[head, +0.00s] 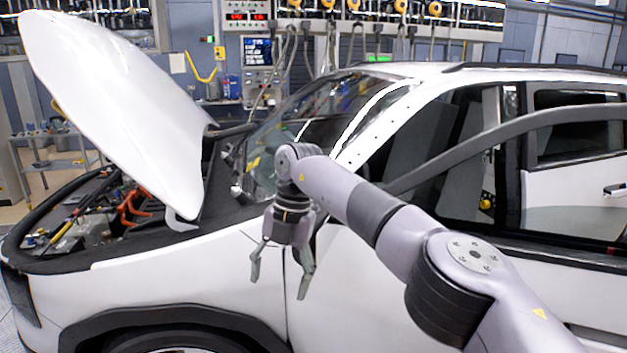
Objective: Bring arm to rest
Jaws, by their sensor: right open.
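My right arm reaches in from the lower right, in front of the white car (190,280). My right gripper (279,287) hangs down with its two fingers spread apart and nothing between them. It is in front of the car's front fender, near the base of the windshield; whether it touches the body I cannot tell, but it appears apart from it. My left gripper is not in view.
The car's hood (120,100) stands raised at the left over the open engine bay (85,220). A bench (50,150) stands at the far left. Wall equipment with screens (257,52) and hanging hoses is behind the car.

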